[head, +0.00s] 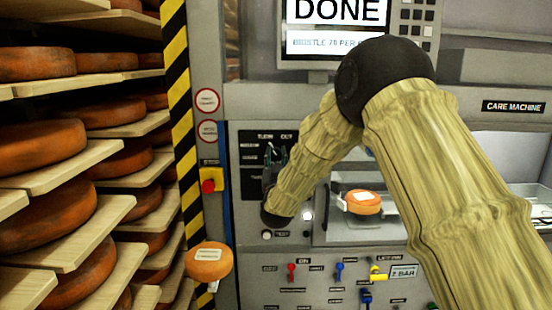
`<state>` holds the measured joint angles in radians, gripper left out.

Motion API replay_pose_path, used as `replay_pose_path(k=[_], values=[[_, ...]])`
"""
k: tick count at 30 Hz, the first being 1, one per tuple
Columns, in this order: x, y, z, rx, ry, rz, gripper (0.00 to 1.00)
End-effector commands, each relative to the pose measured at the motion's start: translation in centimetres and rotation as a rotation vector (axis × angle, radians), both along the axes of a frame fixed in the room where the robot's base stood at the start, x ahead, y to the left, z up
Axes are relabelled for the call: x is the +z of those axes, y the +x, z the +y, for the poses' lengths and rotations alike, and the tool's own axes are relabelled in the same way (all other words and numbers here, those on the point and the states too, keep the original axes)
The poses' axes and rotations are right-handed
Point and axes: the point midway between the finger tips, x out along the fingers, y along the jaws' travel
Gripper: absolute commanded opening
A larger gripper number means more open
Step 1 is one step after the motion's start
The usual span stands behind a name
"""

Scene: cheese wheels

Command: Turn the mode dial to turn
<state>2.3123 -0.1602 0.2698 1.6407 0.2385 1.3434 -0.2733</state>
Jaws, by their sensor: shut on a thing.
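The mode dial sits on the dark control panel (249,182), under small labels that appear to read TURN and OUT. The dial itself is almost wholly hidden by my gripper (272,156), so I cannot tell where it points. My gripper is at the panel just below those labels and is shut on the dial. My arm, in a pale yellow sleeve, reaches in from the right and bends down to the panel.
A screen (336,14) above reads DONE. A cheese wheel (362,203) lies in the machine bay; another (209,262) is at the panel's lower left. A red button (212,181), several coloured valves and loaded cheese shelves (75,235) stand around.

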Motion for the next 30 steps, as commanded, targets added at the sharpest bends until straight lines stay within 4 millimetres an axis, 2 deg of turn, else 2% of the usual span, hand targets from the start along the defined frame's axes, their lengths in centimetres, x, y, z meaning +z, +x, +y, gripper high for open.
replay_pose_path(k=[8,21,30], values=[[-0.27,-0.01,0.06,0.000,0.035,-0.001,0.08],[-0.18,-0.01,0.15,0.001,0.203,-0.001,0.08],[0.02,-0.02,0.16,0.000,0.212,0.000,0.08]])
